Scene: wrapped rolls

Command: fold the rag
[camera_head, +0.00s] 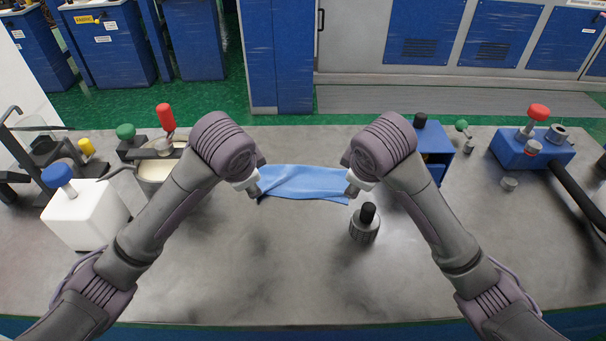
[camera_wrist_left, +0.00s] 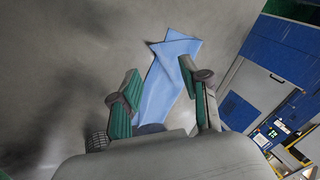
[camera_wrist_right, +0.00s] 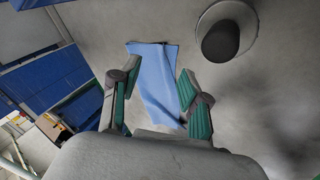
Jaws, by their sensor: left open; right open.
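A blue rag (camera_head: 303,183) lies on the grey table between my two arms, as a long strip with some uneven edges. My left gripper (camera_head: 252,188) is at its left end, and my right gripper (camera_head: 352,188) is at its right end. In the left wrist view the rag (camera_wrist_left: 160,92) runs between the open fingers of my left gripper (camera_wrist_left: 152,82), with a crossed-over part at its far end. In the right wrist view the rag (camera_wrist_right: 154,78) lies between the open fingers of my right gripper (camera_wrist_right: 158,92). Whether the fingers touch the cloth cannot be told.
A white container with a blue cap (camera_head: 85,215) is at the left. A blue box (camera_head: 432,150) and a blue device (camera_head: 530,148) stand at the right. The table's front middle is clear.

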